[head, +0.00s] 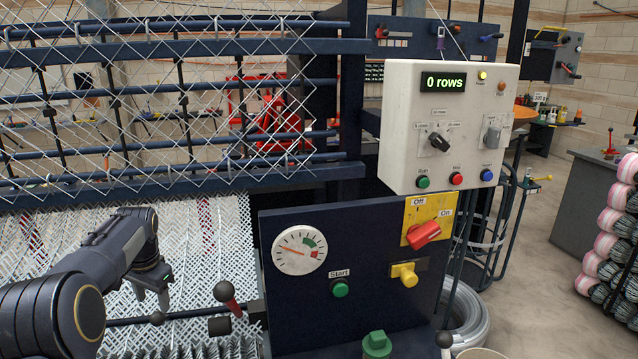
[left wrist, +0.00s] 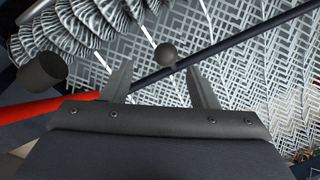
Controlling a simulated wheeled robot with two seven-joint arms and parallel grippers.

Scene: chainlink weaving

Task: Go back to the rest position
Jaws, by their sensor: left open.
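My left gripper (head: 155,289) is at the lower left of the head view, in front of the woven wire mesh. In the left wrist view its two fingers (left wrist: 158,82) are spread apart with nothing held between them. Beyond the fingers a dark bar (left wrist: 235,52) with a grey ball knob (left wrist: 165,54) crosses the view; the knob appears between the fingertips, and I cannot tell how far off it is. My right gripper is in neither view.
A white control box (head: 400,120) reads "0 rows". Below it, a dark blue panel (head: 350,240) carries a gauge, a green Start button and a red Off/On switch (head: 423,235). Wire rolls (head: 612,235) are stacked far right.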

